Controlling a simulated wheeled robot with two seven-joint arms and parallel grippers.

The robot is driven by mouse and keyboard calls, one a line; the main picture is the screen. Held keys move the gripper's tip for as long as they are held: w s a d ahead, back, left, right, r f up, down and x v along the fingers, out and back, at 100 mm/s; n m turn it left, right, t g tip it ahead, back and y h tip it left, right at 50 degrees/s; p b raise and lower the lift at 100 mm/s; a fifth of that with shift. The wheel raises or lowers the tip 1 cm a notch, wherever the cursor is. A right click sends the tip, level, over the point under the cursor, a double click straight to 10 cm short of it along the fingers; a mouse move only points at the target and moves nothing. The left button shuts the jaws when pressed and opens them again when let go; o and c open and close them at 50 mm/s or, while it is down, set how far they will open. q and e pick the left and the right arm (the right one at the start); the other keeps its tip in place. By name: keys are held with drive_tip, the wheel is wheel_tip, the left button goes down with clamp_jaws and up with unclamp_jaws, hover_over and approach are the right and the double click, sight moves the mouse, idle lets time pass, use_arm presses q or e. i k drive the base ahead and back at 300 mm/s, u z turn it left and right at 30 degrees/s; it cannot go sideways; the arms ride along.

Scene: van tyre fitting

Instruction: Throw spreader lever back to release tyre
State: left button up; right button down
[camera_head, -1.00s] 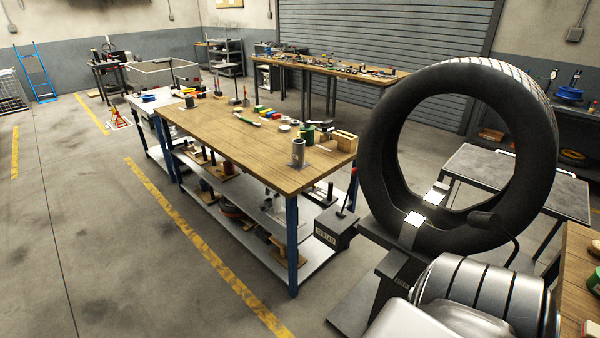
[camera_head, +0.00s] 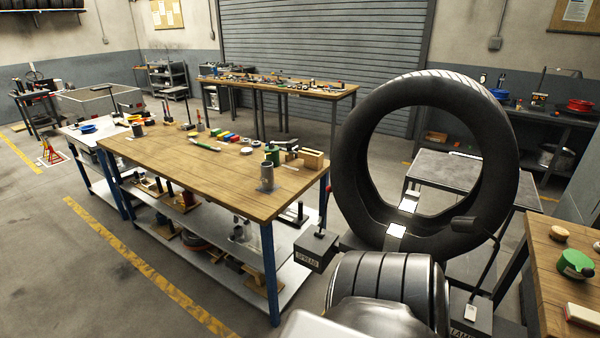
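A large black tyre (camera_head: 350,150) stands upright at the right of the head view. Two bright metal spreader pieces, one at the far bead (camera_head: 408,204) and one at the near bead (camera_head: 396,231), sit inside its lower part. A grey box marked SPREAD (camera_head: 308,259) is left of the tyre, beside the workbench corner. A thin dark lever (camera_head: 321,230) stands on the box; its upper end is hard to make out against the blue bench leg. Neither gripper shows. The ribbed dark arm link at the bottom is mine and hides the tyre's foot.
A wooden workbench (camera_head: 205,172) with tools and tins fills the middle left. A lamp (camera_head: 464,223) on a bent stalk stands before the tyre's right side. A grey table (camera_head: 450,170) is behind the tyre, another wooden bench (camera_head: 560,290) at right.

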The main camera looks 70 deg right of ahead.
sight(328, 189)
drive_tip(key=z, duration=0.15)
drive_tip(key=i, duration=2.05)
drive_tip(key=z, duration=1)
drive_tip(key=i, duration=1.05)
drive_tip(key=z, duration=1.6)
drive_tip(key=i, duration=0.6)
drive_tip(key=z, duration=0.5)
